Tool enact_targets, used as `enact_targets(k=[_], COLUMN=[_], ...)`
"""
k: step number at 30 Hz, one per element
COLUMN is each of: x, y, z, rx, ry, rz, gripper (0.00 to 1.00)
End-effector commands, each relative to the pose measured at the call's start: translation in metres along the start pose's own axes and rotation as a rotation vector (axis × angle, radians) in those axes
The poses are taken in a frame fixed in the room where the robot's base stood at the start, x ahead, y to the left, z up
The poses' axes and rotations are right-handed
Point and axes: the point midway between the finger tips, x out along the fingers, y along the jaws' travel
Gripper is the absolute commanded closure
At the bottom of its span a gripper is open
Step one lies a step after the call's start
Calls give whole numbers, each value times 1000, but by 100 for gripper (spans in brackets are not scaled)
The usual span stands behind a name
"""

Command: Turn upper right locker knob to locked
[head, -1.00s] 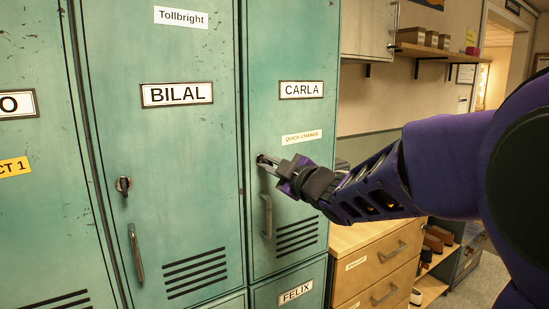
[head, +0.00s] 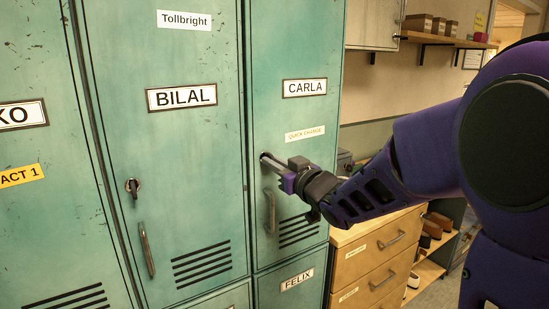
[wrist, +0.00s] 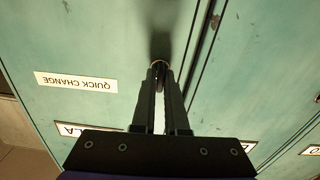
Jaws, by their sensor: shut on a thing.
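The upper right locker (head: 292,50) is green and carries a CARLA label and a QUICK CHANGE sticker; its door is closed. Its handle (head: 270,212) is below the sticker. My gripper (head: 266,158) is at the door's left side, above the handle. In the wrist view my gripper (wrist: 160,72) points at the door, with its fingers shut around the locker knob (wrist: 159,64). Only a bit of the knob's rim shows between the fingertips, so I cannot tell its angle. The head view hides the knob behind the fingers.
The BILAL locker (head: 165,130) to the left has its own knob (head: 133,186) and handle (head: 146,249). The FELIX locker (head: 296,288) is below. A wooden drawer unit (head: 375,262) stands to the right, under my arm. A shelf with boxes (head: 440,40) is on the back wall.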

Motion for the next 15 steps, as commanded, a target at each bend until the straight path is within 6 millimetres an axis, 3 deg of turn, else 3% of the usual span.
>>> enact_targets(k=[15], x=[0], y=[0], z=[-1], rx=[83], ry=[3], rz=[0], gripper=[100])
